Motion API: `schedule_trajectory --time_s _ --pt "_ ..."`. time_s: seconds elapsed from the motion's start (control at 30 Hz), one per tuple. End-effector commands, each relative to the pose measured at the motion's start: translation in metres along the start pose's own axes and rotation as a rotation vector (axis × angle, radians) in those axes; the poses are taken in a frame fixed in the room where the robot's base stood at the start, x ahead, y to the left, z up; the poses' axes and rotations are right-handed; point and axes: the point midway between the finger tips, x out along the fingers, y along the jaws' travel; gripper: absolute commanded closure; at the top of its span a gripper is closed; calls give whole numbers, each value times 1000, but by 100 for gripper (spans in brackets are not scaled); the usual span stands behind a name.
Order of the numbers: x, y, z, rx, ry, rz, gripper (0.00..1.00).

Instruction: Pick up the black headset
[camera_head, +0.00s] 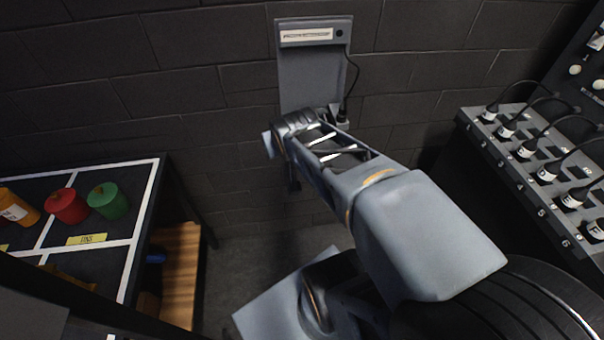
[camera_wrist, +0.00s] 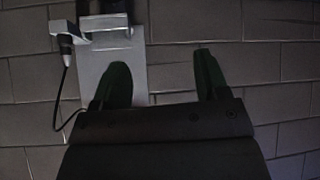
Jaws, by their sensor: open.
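I cannot clearly make out a black headset in either view. A grey wall panel (camera_head: 308,80) has a black cable (camera_head: 354,75) running down its right side to a dark plug or handle at its lower edge. In the wrist view the panel (camera_wrist: 140,62) is behind the left finger, with a dark piece (camera_wrist: 102,7) at the top edge, cut off by the frame. In the head view my arm's end covers the panel's lower part.
A dark table (camera_head: 142,215) with white lines stands at the left, holding an orange bottle (camera_head: 17,207), a red canister (camera_head: 67,206) and a green canister (camera_head: 108,201). A sloped console (camera_head: 480,120) with several plugs and cables stands at the right. A dark brick wall is behind.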

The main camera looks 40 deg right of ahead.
Motion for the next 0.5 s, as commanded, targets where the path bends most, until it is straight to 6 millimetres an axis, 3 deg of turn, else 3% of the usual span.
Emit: schedule_trajectory --time_s 0.03,0.1,0.3,0.5 --pt "45 11 26 25 44 30 32" --pt "77 26 34 46 117 62 32" --pt "160 68 67 92 321 134 32" --pt "228 108 107 119 512 174 32"
